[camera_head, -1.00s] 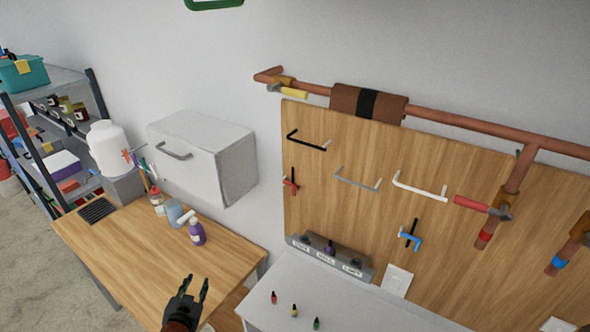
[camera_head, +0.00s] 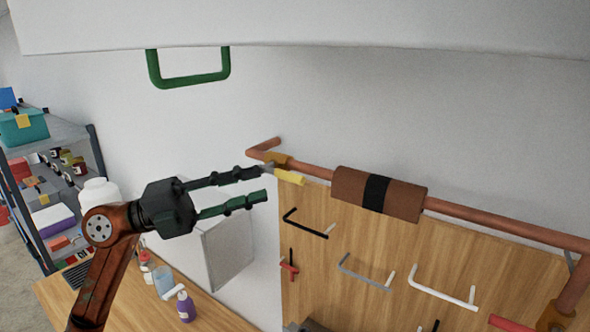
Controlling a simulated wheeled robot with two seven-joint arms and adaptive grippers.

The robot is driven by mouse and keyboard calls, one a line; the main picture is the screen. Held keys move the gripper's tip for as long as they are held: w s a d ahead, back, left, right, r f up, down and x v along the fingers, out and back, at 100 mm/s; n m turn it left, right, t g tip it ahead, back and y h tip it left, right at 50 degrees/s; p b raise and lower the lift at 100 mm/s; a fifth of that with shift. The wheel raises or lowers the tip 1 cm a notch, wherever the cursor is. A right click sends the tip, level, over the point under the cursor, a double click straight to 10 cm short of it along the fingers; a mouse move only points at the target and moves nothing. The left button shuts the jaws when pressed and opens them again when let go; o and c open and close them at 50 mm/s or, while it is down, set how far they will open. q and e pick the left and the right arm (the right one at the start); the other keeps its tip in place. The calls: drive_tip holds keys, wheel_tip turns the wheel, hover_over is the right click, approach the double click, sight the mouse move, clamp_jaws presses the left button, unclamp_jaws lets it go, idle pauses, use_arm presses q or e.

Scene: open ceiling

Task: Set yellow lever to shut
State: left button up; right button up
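The yellow lever (camera_head: 290,177) sits on a brass valve (camera_head: 276,160) near the left end of the copper pipe (camera_head: 320,172), above the top left corner of the wooden board. It points right, roughly along the pipe. My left gripper (camera_head: 263,185) is open and empty, its two dark fingers pointing right. The fingertips appear just left of the valve and lever; I cannot tell the exact depth gap. My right gripper is not in view.
A brown wrap with a black band (camera_head: 377,193) surrounds the pipe. A green handle (camera_head: 188,68) hangs above. A white wall cabinet (camera_head: 230,250) is partly behind my arm. The wooden board (camera_head: 330,275) carries several handles. A red lever (camera_head: 510,323) shows at lower right.

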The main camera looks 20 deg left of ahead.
sight(284, 178)
use_arm(q)
drive_tip(key=shift+y, duration=0.4)
drive_tip(key=x, duration=0.2)
drive_tip(key=p+x, duration=0.1)
drive_tip(key=x, duration=0.1)
drive_tip(key=p+x, duration=0.1)
drive_tip(key=x, duration=0.2)
drive_tip(key=shift+s+r, duration=0.15)
drive_tip(key=shift+r, duration=0.1)
drive_tip(key=shift+d, duration=0.35)
drive_tip(key=shift+c, duration=0.3)
clamp_jaws()
